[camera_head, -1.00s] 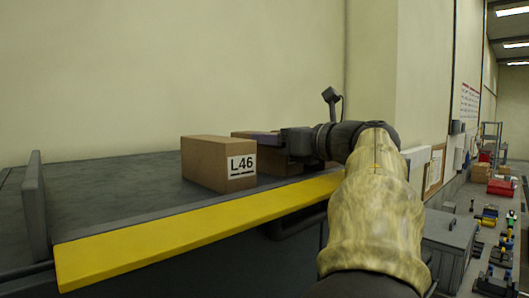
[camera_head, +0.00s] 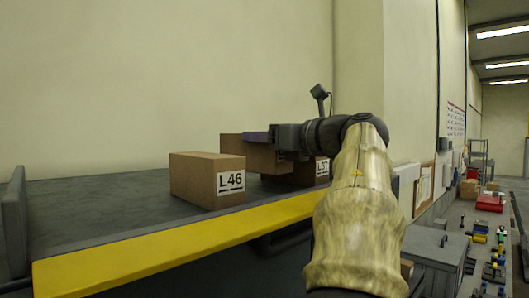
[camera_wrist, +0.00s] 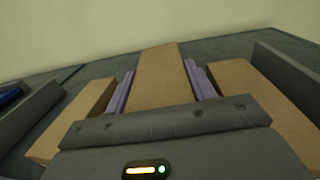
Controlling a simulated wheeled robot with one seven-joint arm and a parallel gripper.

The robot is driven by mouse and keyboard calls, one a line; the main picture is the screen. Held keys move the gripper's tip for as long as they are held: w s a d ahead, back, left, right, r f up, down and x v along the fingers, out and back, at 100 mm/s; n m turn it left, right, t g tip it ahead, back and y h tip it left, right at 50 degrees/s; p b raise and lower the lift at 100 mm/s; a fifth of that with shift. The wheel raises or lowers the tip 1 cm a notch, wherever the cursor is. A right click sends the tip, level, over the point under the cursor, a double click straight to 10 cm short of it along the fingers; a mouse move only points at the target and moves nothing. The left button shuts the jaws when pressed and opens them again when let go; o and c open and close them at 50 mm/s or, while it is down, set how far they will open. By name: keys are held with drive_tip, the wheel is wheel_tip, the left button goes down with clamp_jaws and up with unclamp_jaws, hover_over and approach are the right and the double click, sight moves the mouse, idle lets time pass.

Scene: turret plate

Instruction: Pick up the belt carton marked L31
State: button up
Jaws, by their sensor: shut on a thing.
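My gripper (camera_head: 262,138) is shut on a plain brown carton (camera_head: 236,150), with purple fingers along its two long sides. The wrist view shows this held carton (camera_wrist: 160,75) between the fingers. In the head view it sits higher than its neighbours and seems raised off the grey belt. Its label is hidden, so I cannot read its mark. A carton marked L46 (camera_head: 194,182) stands to its left, nearer. Another carton (camera_head: 303,175) stands to the right under my gripper; its label is partly covered and starts with L, digits unclear. No L31 label is readable.
The grey belt surface (camera_head: 100,205) has free room left of L46. A yellow edge strip (camera_head: 150,248) runs along its front. An upright grey end plate (camera_head: 14,222) stands at the left. A grey box (camera_head: 432,258) is at the lower right. A wall closes the back.

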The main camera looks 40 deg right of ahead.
drive_tip(key=s+d+b, duration=0.1)
drive_tip(key=s, duration=0.5)
drive_tip(key=s+d+b, duration=0.1)
drive_tip(key=s+b, duration=0.1)
drive_tip(key=s, duration=0.4)
drive_tip(key=s+d+b, duration=0.1)
drive_tip(key=s, duration=0.4)
drive_tip(key=shift+s, duration=0.4)
drive_tip(key=shift+w, duration=0.1)
